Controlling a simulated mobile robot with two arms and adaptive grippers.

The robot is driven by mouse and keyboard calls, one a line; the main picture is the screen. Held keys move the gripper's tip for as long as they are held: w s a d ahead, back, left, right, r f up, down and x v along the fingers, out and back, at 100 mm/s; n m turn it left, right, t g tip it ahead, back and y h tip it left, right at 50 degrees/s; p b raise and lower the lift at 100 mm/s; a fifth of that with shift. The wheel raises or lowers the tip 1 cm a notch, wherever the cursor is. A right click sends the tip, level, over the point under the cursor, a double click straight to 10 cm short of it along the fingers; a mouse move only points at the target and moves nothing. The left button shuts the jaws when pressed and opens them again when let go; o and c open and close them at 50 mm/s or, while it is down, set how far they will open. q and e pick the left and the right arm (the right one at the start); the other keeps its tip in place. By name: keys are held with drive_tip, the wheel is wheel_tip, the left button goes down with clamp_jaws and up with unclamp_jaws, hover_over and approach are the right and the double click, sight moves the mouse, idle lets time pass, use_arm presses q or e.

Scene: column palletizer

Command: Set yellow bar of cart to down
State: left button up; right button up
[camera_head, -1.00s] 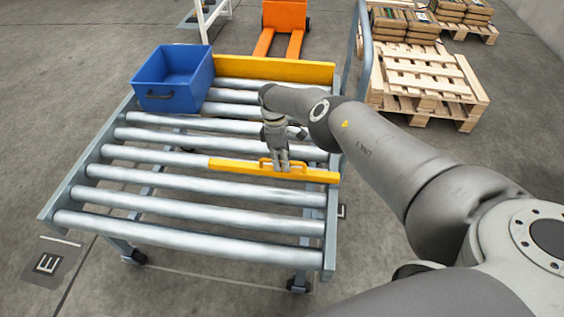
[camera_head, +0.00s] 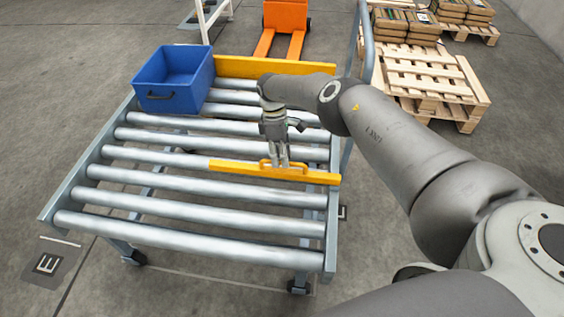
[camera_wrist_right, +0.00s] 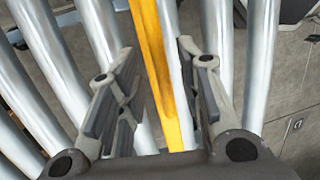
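The cart (camera_head: 333,217) has grey rollers in a blue-grey frame. Its yellow bar (camera_head: 230,168) lies across the rollers near the middle, from mid-cart to the right side rail, with a small loop handle (camera_head: 285,164) on top. My right gripper (camera_head: 279,163) points down at this handle. In the right wrist view the yellow bar (camera_wrist_right: 158,70) runs between the two spread fingers of the right gripper (camera_wrist_right: 155,85), with gaps on both sides. Whether the fingertips touch the handle is not clear. My left gripper is not in view.
A blue bin (camera_head: 172,79) stands on the cart's far left corner, in front of a yellow end board (camera_head: 275,68). An orange pallet jack (camera_head: 285,17) is behind. Wooden pallets (camera_head: 425,73) with boxes stand at the back right.

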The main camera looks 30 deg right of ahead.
drive_tip(key=v, duration=0.8)
drive_tip(key=shift+r, duration=0.25)
drive_tip(key=shift+f, duration=0.1)
